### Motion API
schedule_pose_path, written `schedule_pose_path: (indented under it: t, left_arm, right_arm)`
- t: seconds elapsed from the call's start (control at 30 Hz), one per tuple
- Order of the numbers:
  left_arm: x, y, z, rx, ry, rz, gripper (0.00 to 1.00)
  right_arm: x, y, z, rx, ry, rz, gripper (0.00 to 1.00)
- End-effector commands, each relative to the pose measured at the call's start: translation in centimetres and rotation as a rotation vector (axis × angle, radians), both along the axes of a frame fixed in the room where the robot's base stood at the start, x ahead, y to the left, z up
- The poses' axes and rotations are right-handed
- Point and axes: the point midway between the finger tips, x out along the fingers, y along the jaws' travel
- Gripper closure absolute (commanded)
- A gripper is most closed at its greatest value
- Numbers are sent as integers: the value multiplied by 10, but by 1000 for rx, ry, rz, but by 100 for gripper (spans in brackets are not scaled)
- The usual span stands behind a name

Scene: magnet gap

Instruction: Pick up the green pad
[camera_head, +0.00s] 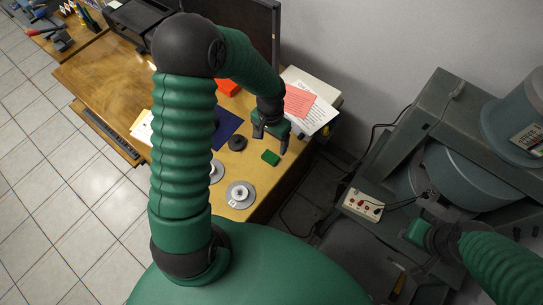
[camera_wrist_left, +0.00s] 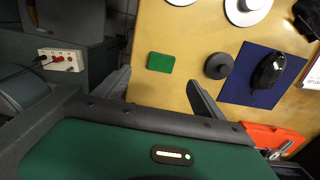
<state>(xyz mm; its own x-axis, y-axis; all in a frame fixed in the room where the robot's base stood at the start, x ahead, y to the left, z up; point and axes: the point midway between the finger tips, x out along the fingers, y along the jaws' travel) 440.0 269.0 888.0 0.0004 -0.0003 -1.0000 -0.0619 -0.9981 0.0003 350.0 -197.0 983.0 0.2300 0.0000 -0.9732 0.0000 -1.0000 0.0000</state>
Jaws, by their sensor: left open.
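The green pad (camera_head: 270,157) lies flat on the wooden table near its right edge. It shows whole in the left wrist view (camera_wrist_left: 160,62), a small rounded rectangle. My left gripper (camera_head: 270,143) is open and empty above the table, its fingers pointing down close to the pad. In the left wrist view its two fingers stand apart (camera_wrist_left: 157,80), with the pad beyond and between them, not touched. My right arm comes in at the lower right, and its green end (camera_head: 418,232) is beside the grey machine; its jaws are not clear.
A dark round knob-like piece (camera_head: 237,143) sits left of the pad. Discs (camera_head: 240,194) lie nearer on the table. A blue mat (camera_wrist_left: 262,95) carries a dark mouse-like thing (camera_wrist_left: 268,70). A red item (camera_wrist_left: 270,137) and papers (camera_head: 300,104) lie behind. A socket box (camera_head: 364,205) is off the table.

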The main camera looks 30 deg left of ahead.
Motion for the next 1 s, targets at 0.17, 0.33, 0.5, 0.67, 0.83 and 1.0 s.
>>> schedule_pose_path:
  t: [0.17,0.33,0.5,0.67,0.83,1.0]
  left_arm:
    - [0,0,-44,-1,4,-1,20]
    - [1,0,-61,-1,0,-1,20]
    - [2,3,-91,-1,3,0,20]
    - [3,3,-109,0,1,0,20]
    - [3,3,-109,1,-1,0,20]
    - [3,3,-108,0,-1,0,40]
  right_arm:
    - [0,0,-4,0,0,0,64]
    - [0,0,-4,0,0,0,64]
    - [0,0,-2,0,0,0,64]
    - [0,0,-3,0,0,0,64]
    - [0,0,-3,0,0,0,64]
    - [0,0,-3,0,0,0,64]
